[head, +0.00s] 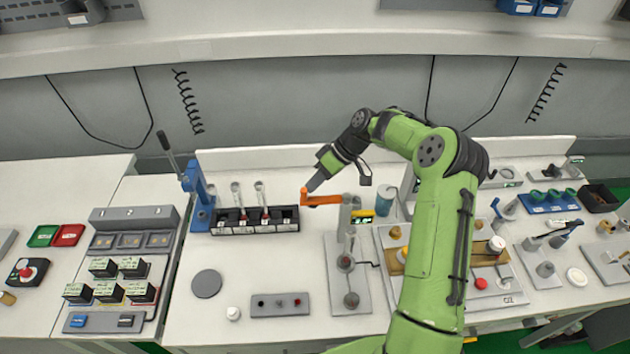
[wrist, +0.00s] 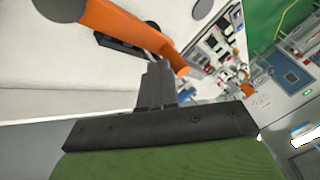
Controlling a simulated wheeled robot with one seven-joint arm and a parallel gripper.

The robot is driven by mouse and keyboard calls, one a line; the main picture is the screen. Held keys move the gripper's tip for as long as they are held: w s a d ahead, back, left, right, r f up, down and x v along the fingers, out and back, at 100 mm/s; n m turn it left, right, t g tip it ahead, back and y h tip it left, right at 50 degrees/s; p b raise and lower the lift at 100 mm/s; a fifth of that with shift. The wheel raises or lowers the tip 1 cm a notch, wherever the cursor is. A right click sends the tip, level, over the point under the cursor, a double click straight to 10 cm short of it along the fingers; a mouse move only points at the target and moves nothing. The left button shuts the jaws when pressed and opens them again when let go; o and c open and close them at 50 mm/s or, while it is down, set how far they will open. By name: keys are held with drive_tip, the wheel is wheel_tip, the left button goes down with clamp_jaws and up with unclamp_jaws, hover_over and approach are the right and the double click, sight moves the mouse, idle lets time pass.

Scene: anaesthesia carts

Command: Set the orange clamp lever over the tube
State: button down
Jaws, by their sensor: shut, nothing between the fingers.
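The orange clamp lever (head: 323,200) reaches left from a grey post (head: 345,215), roughly level, with its rounded free end near the right end of a black tube rack (head: 255,228). Clear tubes stand upright in the rack, one at the left (head: 237,195) and one near the middle (head: 261,193); no tube shows clearly under the lever. My gripper (head: 312,185) is shut and empty, its tip at the lever's free end. In the wrist view the shut fingers (wrist: 158,75) point at the orange lever (wrist: 130,28). I cannot tell whether they touch it.
A blue hand press (head: 200,195) stands left of the rack. A blue-grey jar (head: 386,201) stands right of the post.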

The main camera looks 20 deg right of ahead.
drive_tip(key=shift+s+a+n+g, duration=0.1)
drive_tip(key=shift+s+n+g, duration=0.2)
drive_tip(key=shift+n, duration=0.1)
idle(0.4)
drive_tip(key=s+d+n+g+h+b, duration=0.1)
drive_tip(key=s+d+n+g+h, duration=0.1)
drive_tip(key=s+n+g, duration=0.4)
drive_tip(key=s+n+h, duration=0.1)
drive_tip(key=s+n, duration=0.2)
drive_tip(key=n, duration=0.2)
drive_tip(key=shift+s+d+g, duration=0.2)
drive_tip(key=shift+s+g, duration=0.1)
drive_tip(key=shift+s, duration=0.1)
idle(0.4)
drive_tip(key=shift+w+d+p, duration=0.35)
drive_tip(key=shift+w+p, duration=0.35)
drive_tip(key=shift+p, duration=0.45)
